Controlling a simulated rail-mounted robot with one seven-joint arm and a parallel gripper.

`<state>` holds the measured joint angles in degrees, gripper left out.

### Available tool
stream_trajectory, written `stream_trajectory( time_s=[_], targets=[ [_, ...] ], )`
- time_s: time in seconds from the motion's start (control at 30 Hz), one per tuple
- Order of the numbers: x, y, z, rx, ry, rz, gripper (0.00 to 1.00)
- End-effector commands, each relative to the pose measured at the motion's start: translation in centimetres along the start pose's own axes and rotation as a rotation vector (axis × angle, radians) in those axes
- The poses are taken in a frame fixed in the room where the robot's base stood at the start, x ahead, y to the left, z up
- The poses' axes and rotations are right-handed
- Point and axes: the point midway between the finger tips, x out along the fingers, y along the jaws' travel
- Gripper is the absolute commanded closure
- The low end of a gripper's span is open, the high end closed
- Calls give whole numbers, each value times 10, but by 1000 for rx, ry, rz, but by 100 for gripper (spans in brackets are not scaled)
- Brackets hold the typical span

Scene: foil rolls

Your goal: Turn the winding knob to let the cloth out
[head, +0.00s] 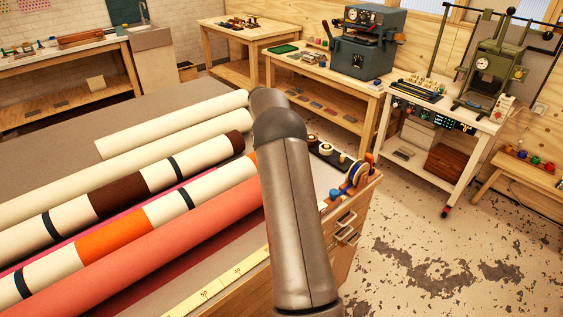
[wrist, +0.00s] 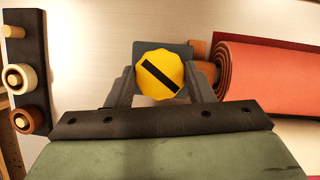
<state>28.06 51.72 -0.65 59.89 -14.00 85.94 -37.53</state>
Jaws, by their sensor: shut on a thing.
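The yellow winding knob (wrist: 171,66) has a black stripe that slants from upper left to lower right in the wrist view. My gripper (wrist: 159,78) is shut on this knob, with one finger on each side of it. A grey-blue block (wrist: 182,48) shows behind the knob. A coral cloth roll (wrist: 270,78) lies to the right, its spiral end facing the knob. In the head view the coral roll (head: 150,240) lies nearest on the table. My own arm hides the gripper and the knob there.
Several other cloth rolls, one with an orange band (head: 113,231), lie beside the coral one. A yellow measuring strip (head: 225,285) runs along the table edge. A dark rack with round pieces (wrist: 28,60) stands left of my gripper. The floor at right (head: 440,260) is clear.

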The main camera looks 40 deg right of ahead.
Motion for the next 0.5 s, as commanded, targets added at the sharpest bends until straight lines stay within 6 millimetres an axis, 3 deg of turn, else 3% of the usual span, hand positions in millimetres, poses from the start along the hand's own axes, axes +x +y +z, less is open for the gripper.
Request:
stream_trajectory(
  time_s=[0.5],
  targets=[
    [1,-4,0,-455,1,189,75]
  ],
)
